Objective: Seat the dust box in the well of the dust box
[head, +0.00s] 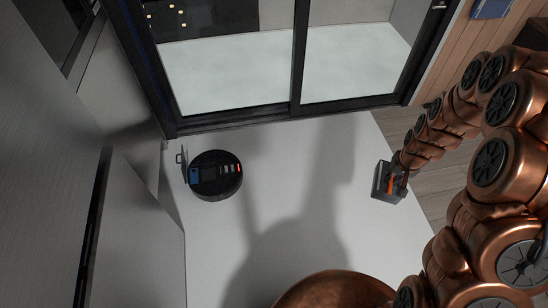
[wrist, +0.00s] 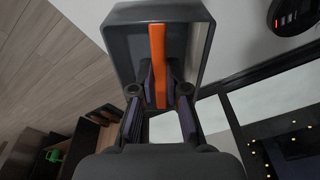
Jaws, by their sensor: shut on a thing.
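The dust box (head: 380,187) is a dark grey open-looking tray with an orange handle. In the wrist view the dust box (wrist: 124,42) fills the top middle, and my gripper (wrist: 161,88) is shut on its orange handle (wrist: 157,42). In the head view my gripper (head: 399,170) holds it at the right, above the pale floor's edge. The round black robot vacuum (head: 219,184) lies on the floor at the left, well apart from the box. A bluish recess (head: 195,174), seemingly the well, shows at its left side beside a raised flap (head: 182,166). The well's inside is too small to make out.
A black-framed sliding glass door (head: 297,60) stands behind. Pale cabinet fronts (head: 40,160) rise at the left, close to the vacuum. The floor between vacuum and dust box is clear. A dark shelf with a green item (wrist: 54,154) shows in the wrist view.

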